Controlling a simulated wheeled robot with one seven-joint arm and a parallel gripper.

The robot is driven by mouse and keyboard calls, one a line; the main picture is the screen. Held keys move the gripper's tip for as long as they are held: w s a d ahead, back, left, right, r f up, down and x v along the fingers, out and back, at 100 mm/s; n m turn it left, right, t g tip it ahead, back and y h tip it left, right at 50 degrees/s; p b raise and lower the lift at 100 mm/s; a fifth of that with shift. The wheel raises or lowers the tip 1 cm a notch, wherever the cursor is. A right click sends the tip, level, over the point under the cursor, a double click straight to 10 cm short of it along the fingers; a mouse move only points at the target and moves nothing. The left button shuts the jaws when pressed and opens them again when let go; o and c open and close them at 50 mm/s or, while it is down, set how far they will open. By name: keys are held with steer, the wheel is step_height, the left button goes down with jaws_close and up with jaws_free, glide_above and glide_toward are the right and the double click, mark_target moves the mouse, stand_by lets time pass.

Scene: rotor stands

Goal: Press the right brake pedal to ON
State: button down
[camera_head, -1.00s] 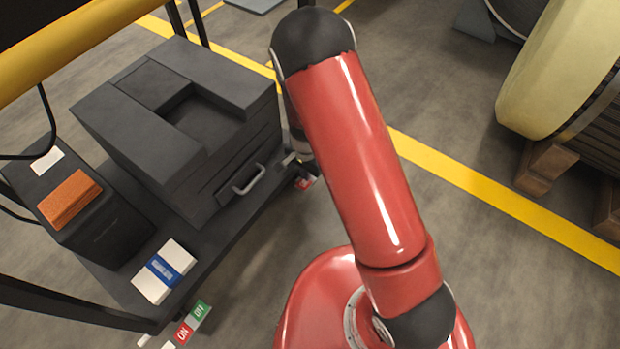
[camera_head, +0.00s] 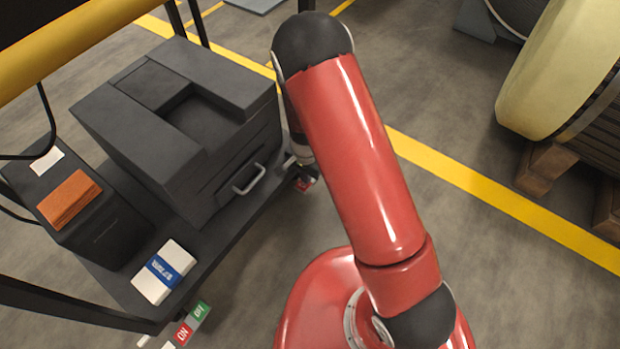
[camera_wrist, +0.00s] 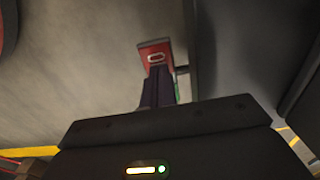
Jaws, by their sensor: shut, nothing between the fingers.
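The right brake pedal (camera_head: 302,186) shows as a small red patch low at the cart's far right corner, mostly hidden by my gripper. In the wrist view its red plate (camera_wrist: 148,50) with a pale mark lies just beyond my fingertips. A sliver of green shows to the right of the fingers. My gripper (camera_wrist: 158,68) is shut and empty, its dark fingers together and overlapping the red plate's lower edge in the picture. I cannot tell whether they touch it. In the head view my gripper is partly hidden behind my red arm.
The dark cart (camera_head: 110,285) carries a grey machine (camera_head: 180,130), an orange block (camera_head: 70,200) and a white and blue pack (camera_head: 163,271). Another pedal (camera_head: 192,322), labelled red ON and green OFF, is at its near corner. A wooden-based reel stands right; floor lies between.

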steer(key=shift+f, duration=0.3)
steer(key=shift+r+p, duration=2.8)
steer(key=shift+r, duration=0.75)
